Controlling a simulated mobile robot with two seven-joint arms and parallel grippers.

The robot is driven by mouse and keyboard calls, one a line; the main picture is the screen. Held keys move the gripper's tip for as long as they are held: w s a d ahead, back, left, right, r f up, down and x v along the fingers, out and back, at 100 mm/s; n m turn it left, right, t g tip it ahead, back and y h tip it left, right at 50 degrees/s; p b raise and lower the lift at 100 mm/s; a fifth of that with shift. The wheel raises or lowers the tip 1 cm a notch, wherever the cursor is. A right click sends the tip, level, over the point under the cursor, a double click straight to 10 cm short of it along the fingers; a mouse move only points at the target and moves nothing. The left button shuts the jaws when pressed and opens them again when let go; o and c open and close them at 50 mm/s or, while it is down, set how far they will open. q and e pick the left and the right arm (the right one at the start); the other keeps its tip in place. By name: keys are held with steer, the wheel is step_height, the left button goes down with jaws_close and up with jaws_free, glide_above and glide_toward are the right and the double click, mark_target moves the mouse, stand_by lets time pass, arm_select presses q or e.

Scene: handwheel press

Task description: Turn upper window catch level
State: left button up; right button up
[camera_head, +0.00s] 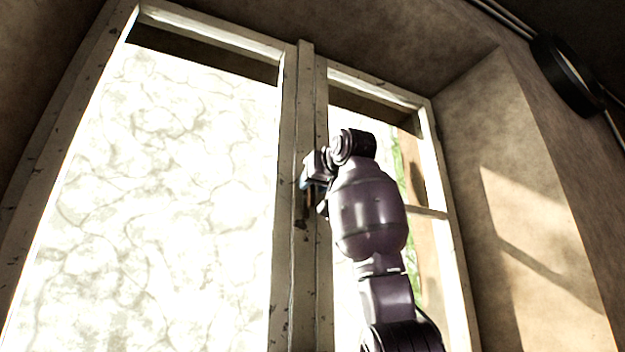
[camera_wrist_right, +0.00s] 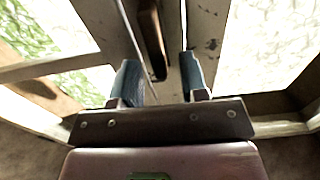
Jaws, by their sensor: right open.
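The upper window catch is a dark brown bar (camera_wrist_right: 152,38) on the pale wooden middle post of the window. My right gripper (camera_wrist_right: 160,76) is open, with one blue-grey finger on either side of the catch's line. I cannot tell whether either finger touches it. In the head view my right gripper (camera_head: 309,186) is at the middle post, and my own wrist hides much of it. My left gripper is in neither view.
The window's middle post (camera_head: 304,90) stands between a large bright left pane (camera_head: 150,180) and a narrower right pane. A plaster wall (camera_head: 480,130) flanks the right side. A dark round fixture (camera_head: 566,76) is high on the right wall.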

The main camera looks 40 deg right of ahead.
steer(key=shift+w+d, duration=0.2)
steer(key=shift+w, duration=0.45)
jaws_close()
